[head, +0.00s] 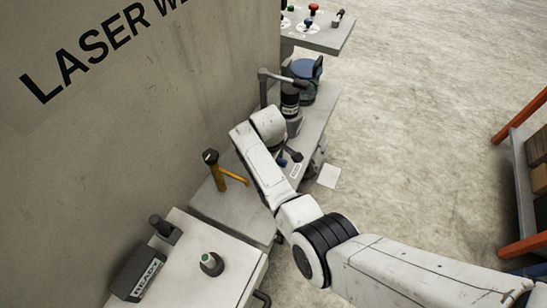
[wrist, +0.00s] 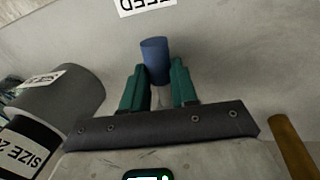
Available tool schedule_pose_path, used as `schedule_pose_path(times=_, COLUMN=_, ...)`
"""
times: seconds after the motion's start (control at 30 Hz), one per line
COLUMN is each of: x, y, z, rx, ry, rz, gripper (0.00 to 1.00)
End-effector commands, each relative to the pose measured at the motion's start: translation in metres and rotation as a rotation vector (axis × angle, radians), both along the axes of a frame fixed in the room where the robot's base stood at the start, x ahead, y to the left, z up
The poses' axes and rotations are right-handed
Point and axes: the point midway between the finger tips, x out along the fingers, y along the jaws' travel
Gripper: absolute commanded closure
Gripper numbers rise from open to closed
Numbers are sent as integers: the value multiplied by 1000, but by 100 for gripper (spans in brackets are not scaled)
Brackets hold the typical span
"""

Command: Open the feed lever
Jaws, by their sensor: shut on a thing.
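The feed lever shows in the wrist view as a blue cylindrical grip (wrist: 155,52) standing close to a white label (wrist: 147,5) that reads FEED upside down. My gripper (wrist: 158,75) has its two green fingers on either side of the blue grip, shut on its lower part. The grip's top sticks out beyond the fingertips. The lever's lower end and pivot are hidden. In the head view, my arm's white links cover most of this spot; only a small blue bit shows beside the arm.
In the head view, a yellow lever (head: 231,175) with a dark knob stands left of my arm. A dark cylinder (head: 290,98) and a round blue part (head: 306,70) stand beyond it. A READY box (head: 140,272) is at lower left. Open floor (head: 420,100) lies right.

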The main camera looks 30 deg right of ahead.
Motion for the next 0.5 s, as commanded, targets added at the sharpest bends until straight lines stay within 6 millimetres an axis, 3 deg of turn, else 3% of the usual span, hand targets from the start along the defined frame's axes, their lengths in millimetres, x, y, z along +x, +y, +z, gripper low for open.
schedule_pose_path(times=0.5, x=3, y=-3, z=1, rx=-1, ry=-2, rz=65, gripper=100)
